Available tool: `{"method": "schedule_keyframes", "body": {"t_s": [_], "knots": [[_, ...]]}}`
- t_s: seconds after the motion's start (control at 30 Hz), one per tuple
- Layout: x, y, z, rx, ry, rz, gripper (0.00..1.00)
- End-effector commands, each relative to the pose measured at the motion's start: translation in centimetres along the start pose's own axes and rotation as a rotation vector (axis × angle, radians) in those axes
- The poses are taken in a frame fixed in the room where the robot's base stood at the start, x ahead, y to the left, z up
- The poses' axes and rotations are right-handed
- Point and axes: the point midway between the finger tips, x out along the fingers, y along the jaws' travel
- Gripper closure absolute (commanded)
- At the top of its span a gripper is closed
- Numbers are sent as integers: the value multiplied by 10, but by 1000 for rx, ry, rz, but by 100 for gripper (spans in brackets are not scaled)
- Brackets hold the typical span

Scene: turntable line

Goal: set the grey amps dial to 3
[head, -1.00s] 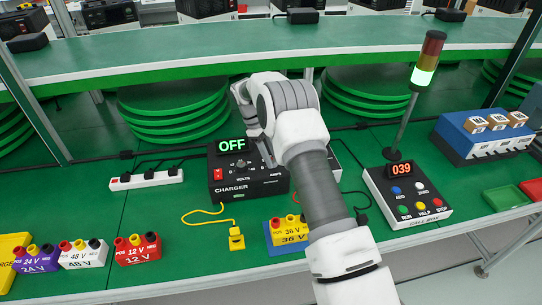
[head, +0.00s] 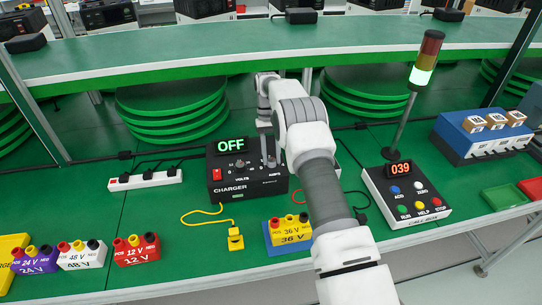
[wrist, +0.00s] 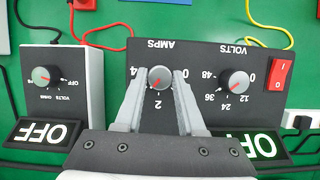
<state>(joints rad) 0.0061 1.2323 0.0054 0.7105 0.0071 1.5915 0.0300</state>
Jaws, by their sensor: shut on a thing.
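The charger (head: 218,190) is a black box on the green table, with a lit OFF display. Its grey amps dial (wrist: 160,77) shows in the wrist view, where the panel appears upside down. The dial's red pointer is angled down and left, seemingly between the 2 and the partly hidden left-hand mark. My gripper (wrist: 161,76) is shut on the amps dial, one finger on each side; in the head view it reaches down onto the right part of the charger panel (head: 268,158). The fingers cover part of the scale.
The volts dial (wrist: 235,83) and red switch (wrist: 281,74) sit beside the amps dial. The call box (head: 407,195) shows 039. A 36 V battery block (head: 289,230) lies in front of the charger.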

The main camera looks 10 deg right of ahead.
Motion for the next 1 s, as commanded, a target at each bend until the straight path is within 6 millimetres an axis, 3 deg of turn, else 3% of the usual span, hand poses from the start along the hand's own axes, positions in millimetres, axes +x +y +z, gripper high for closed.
{"method": "schedule_keyframes", "body": {"t_s": [0.4, 0.97, 1.0], "knots": [[1, 1, 0, 183, -2, -77, 100], [1, 1, 0, 210, -2, -87, 100], [1, 1, 0, 210, -2, -87, 58]]}}
